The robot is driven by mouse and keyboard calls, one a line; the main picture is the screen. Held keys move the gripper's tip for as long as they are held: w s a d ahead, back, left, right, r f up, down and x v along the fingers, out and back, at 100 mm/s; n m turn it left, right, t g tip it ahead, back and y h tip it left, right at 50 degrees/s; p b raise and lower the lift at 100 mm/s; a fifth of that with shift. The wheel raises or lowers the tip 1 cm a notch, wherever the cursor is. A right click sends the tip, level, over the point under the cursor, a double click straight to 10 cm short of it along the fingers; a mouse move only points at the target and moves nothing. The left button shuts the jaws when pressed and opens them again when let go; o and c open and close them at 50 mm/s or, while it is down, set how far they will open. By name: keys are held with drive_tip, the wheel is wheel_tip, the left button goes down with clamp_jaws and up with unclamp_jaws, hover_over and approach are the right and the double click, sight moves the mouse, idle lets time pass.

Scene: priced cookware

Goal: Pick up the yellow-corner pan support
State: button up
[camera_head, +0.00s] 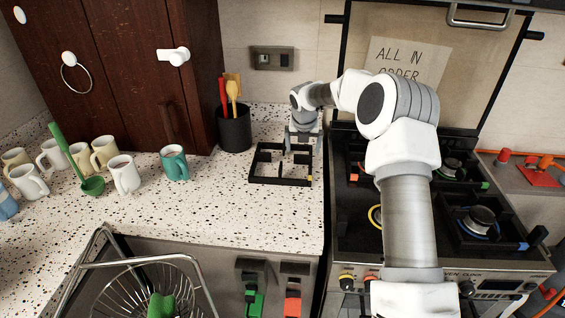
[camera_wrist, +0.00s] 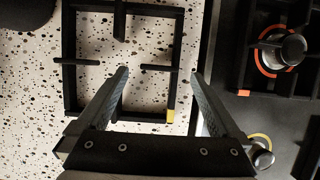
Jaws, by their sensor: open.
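The black pan support (camera_head: 280,181) with a yellow corner lies flat on the speckled counter, just left of the stove. Its yellow corner (camera_wrist: 170,116) is at the lower right of the frame in the wrist view. My gripper (camera_wrist: 160,76) is open and empty, pointing down over the support. In the wrist view its two fingers spread to either side of the support's right-hand bar, near the yellow corner. In the head view my gripper (camera_head: 303,150) is at the support's far right part and hides some of it. Whether the fingers touch it I cannot tell.
The stove (camera_head: 350,225) with burners and other black supports is close on the right. A dark utensil holder (camera_head: 234,131) stands behind left. A teal mug (camera_head: 174,162) and several pale mugs are farther left. The counter in front (camera_head: 250,215) is clear.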

sight(303, 155)
drive_tip(key=shift+x, duration=2.6)
drive_tip(key=shift+s, duration=0.1)
clamp_jaws()
